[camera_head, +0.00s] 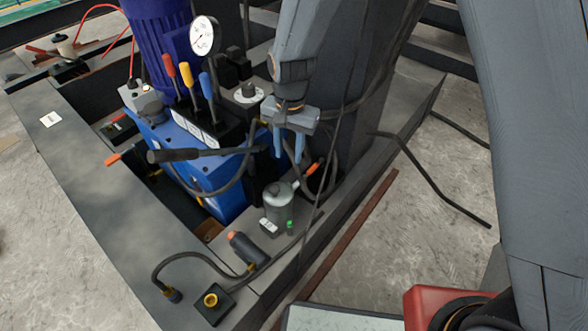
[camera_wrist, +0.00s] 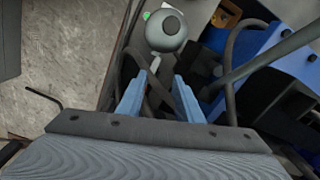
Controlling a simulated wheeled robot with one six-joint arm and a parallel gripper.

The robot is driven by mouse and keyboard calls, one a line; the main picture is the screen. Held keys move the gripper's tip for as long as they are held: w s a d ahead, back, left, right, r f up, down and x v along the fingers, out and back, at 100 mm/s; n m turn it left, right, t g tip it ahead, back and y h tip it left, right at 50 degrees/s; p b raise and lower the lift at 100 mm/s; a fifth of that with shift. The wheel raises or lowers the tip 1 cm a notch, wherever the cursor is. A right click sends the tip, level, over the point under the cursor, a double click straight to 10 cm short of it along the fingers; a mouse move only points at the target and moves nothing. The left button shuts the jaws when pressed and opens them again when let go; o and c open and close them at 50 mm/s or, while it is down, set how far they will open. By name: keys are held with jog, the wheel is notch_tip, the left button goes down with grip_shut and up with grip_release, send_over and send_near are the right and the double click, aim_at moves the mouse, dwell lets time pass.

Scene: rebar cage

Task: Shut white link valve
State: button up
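My gripper (camera_head: 288,152) points down over the right end of the blue power unit, its two blue fingers apart. In the wrist view, the gap between the fingertips (camera_wrist: 163,88) holds nothing gripped; dark hoses show behind it. A pale grey-white rounded valve-like body (camera_head: 279,208) stands just below the gripper, with a pale lever ending in an orange tip (camera_head: 312,168) rising to the right. I take it for the white link valve, but no label is legible. In the wrist view its round top (camera_wrist: 166,30) lies beyond the fingertips, and the pale lever runs toward them, apart from both.
The blue power unit (camera_head: 213,178) carries red, yellow and blue levers (camera_head: 187,75) and a gauge (camera_head: 202,36). A black bar handle (camera_head: 190,154) reaches close to my gripper's left. Dark hoses loop around the valve. Bare concrete floor (camera_head: 390,250) lies to the right.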

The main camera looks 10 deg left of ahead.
aim_at(295, 186)
jog(key=w+f+m+p, duration=0.1)
jog(key=f+p, duration=0.1)
jog(key=f, duration=0.3)
jog(key=f+m+p, duration=0.1)
jog(key=f+p, duration=0.1)
jog(key=f, duration=0.4)
jog(key=w+d+f+m+p, duration=0.1)
jog(key=f+p, duration=0.1)
jog(key=f, duration=0.3)
jog(key=shift+w+f+m, duration=0.2)
jog(key=shift+w+m, duration=0.1)
jog(key=shift+w, duration=0.05)
jog(key=shift+c, duration=0.5)
grip_shut()
